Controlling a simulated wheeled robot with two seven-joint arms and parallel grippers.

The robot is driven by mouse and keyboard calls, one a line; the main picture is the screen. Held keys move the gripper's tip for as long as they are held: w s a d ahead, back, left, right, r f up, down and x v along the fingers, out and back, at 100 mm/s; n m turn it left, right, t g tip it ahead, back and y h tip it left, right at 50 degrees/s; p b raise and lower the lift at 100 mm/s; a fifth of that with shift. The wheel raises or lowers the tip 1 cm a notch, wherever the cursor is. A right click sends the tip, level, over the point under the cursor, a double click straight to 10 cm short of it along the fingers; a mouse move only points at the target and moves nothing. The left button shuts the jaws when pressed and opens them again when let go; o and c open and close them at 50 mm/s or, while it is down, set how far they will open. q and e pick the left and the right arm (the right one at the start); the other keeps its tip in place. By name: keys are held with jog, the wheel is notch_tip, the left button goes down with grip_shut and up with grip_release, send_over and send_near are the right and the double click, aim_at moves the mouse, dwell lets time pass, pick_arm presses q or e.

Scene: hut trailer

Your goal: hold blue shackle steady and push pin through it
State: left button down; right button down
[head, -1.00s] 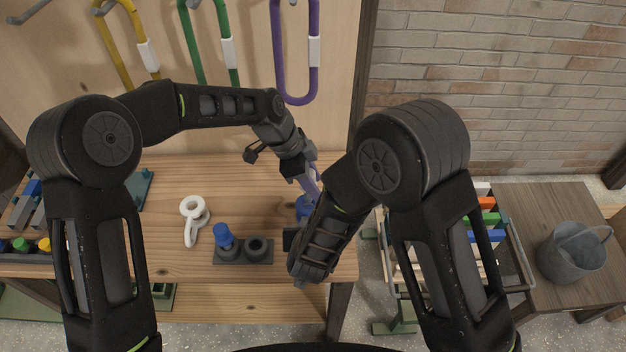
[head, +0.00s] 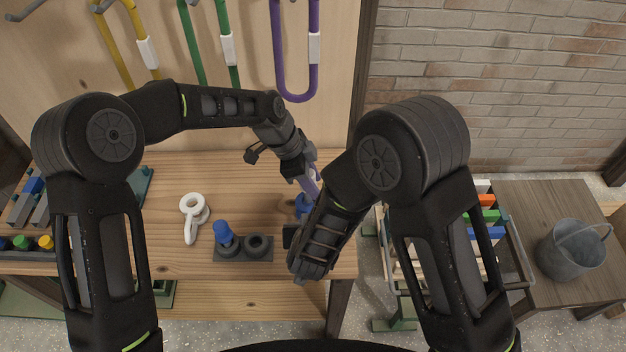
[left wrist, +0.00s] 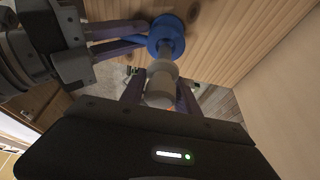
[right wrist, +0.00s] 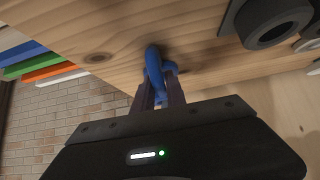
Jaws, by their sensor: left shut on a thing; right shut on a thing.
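The blue shackle (head: 303,202) is at the right end of the workbench, partly hidden by my right arm in the head view. My right gripper is shut on it; its fingers (right wrist: 158,92) clasp the shackle (right wrist: 154,66) in the right wrist view. My left gripper (head: 309,183) is shut on a grey pin (left wrist: 160,86), which shows between its fingers (left wrist: 160,97) in the left wrist view. The pin points at the shackle's round blue eye (left wrist: 167,30) and its far end meets it. I cannot tell how deep it sits inside.
A dark two-cup holder (head: 258,255) with a blue-topped piece (head: 223,232) stands on the workbench (head: 180,262). A white shackle-like piece (head: 192,228) lies left of it. A rack of coloured bars (head: 488,216) and a grey bucket (head: 572,252) are at right.

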pick_arm(q)
jog(key=shift+f, duration=0.15)
jog(key=shift+f, duration=0.35)
jog(key=shift+f, duration=1.9)
dwell(0.4)
jog(key=shift+f, duration=0.1)
